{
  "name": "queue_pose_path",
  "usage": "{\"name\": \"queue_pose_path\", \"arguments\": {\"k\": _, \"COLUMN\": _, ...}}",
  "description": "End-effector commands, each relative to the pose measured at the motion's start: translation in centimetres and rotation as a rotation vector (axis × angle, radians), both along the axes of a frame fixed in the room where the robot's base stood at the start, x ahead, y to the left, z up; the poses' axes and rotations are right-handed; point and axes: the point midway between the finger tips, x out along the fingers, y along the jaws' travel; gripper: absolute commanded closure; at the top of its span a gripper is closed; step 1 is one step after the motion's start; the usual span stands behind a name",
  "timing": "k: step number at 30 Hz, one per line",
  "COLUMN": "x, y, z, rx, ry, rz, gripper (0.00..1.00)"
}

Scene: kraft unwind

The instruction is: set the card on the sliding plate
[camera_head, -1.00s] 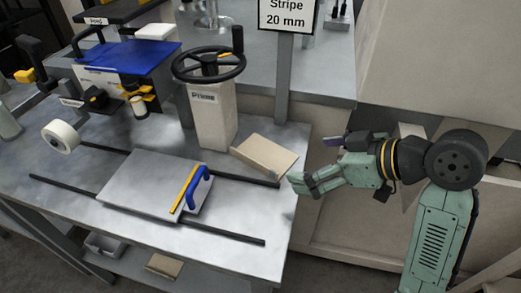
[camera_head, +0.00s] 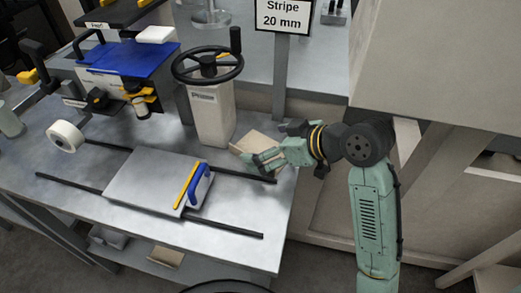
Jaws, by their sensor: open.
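The tan kraft card (camera_head: 255,139), looking like a thick slab or a stack, lies on the table right of the handwheel post. My gripper (camera_head: 254,162) is open at its front edge and hides part of it; I cannot tell whether the fingers touch it. The sliding plate (camera_head: 140,180) is a flat grey plate across two dark rails, left of my gripper. It carries a blue handle (camera_head: 198,187) and a yellow strip (camera_head: 186,185) at its right end. Its top is bare.
The handwheel (camera_head: 208,66) stands on a pale post behind the plate. A white roll (camera_head: 66,137) sits at the left. A blue-topped unit (camera_head: 128,66) stands at the back left. A sign (camera_head: 284,14) on a post rises at the back. A tan piece (camera_head: 165,257) lies on the lower shelf.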

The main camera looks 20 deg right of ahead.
Motion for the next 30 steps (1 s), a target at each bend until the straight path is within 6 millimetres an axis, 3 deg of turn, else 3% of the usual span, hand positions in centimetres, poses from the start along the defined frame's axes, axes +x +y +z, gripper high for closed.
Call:
{"name": "queue_pose_path", "arguments": {"k": 5, "x": -0.02, "y": 0.0, "z": 0.0, "rx": 0.0, "ry": 0.0, "rz": 0.0, "gripper": 0.07}}
{"name": "queue_pose_path", "arguments": {"k": 30, "x": -0.03, "y": -0.02, "z": -0.01, "rx": -0.001, "ry": 0.001, "rz": 0.0, "gripper": 0.63}}
